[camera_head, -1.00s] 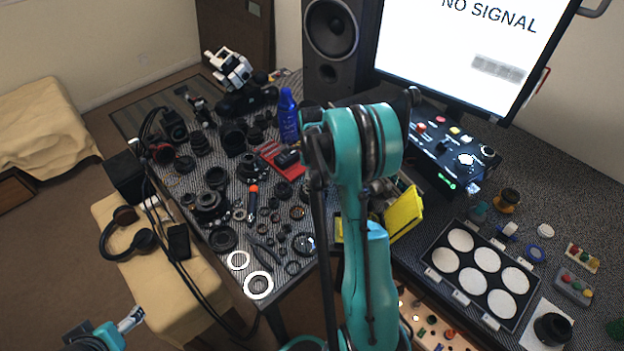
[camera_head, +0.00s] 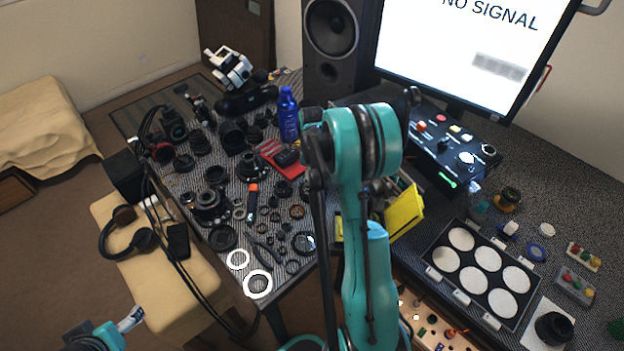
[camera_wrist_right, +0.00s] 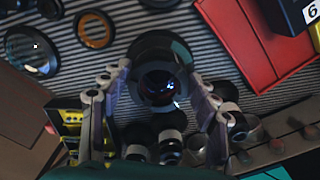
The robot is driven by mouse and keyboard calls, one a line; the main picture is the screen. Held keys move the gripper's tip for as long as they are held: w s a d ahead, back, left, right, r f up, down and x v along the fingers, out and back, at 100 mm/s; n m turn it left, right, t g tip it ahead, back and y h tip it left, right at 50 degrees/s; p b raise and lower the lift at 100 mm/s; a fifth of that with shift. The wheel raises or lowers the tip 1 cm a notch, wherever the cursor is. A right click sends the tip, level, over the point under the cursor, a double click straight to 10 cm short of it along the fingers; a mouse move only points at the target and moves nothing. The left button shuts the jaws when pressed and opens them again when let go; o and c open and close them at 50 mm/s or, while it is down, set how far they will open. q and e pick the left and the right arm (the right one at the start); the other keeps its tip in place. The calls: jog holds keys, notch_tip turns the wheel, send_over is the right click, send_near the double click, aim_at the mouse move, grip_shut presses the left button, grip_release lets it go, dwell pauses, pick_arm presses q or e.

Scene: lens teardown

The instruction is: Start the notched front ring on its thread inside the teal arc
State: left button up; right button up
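In the right wrist view, my right gripper (camera_wrist_right: 158,78) has its two fingers on either side of a dark round lens part (camera_wrist_right: 160,92) with a glossy reflecting centre. The fingertips are close to its rim; I cannot tell if they touch it. A wider black disc (camera_wrist_right: 158,45) shows just behind it. I cannot separate the notched front ring from the lens, nor make out the teal arc. In the head view my right arm hides the right gripper. Part of my left gripper (camera_head: 130,318) shows at the lower left, with its fingers unclear.
In the head view, lens parts crowd the striped table (camera_head: 300,285), with two white circles (camera_head: 258,284) near its front corner. A blue bottle (camera_head: 288,118) stands at the back. In the wrist view, an orange ring (camera_wrist_right: 94,30) and a red case (camera_wrist_right: 262,45) lie close by.

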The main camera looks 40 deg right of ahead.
jog(key=shift+o, duration=1.1)
notch_tip(320, 180, up, 12)
